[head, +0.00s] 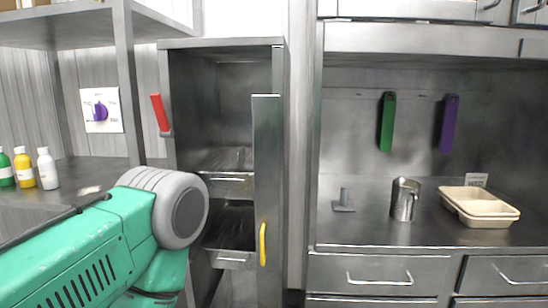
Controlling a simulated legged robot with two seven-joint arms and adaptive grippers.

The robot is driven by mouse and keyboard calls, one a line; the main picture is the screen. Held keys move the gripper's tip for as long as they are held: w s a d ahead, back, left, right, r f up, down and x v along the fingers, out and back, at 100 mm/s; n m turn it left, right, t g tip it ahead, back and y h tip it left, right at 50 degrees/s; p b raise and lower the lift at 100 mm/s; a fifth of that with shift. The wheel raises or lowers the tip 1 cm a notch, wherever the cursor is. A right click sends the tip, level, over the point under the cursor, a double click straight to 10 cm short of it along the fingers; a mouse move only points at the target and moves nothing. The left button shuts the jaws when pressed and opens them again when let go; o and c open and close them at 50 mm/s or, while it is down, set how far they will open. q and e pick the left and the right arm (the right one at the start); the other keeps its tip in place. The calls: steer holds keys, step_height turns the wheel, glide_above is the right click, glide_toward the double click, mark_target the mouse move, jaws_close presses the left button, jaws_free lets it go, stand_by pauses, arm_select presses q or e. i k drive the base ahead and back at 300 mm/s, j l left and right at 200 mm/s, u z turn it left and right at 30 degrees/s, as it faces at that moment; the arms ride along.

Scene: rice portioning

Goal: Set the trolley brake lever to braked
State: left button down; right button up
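A red lever (160,112) stands on the left front edge of a tall steel cabinet or trolley (222,43); it leans slightly to the left at its top. It has a grey mount at its lower end. I cannot tell which setting it marks. My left arm comes in from the lower left, and its grey rounded joint covers part of the cabinet's lower left, below the lever and apart from it in the picture. Neither my left nor my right gripper shows.
The cabinet's narrow door (266,170) with a yellow handle (263,245) stands open. Several bottles stand on the left counter. The right counter holds a steel jug (405,201) and beige tray (479,221).

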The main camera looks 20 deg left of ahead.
mark_target(166, 131)
steer(key=u, duration=1.25)
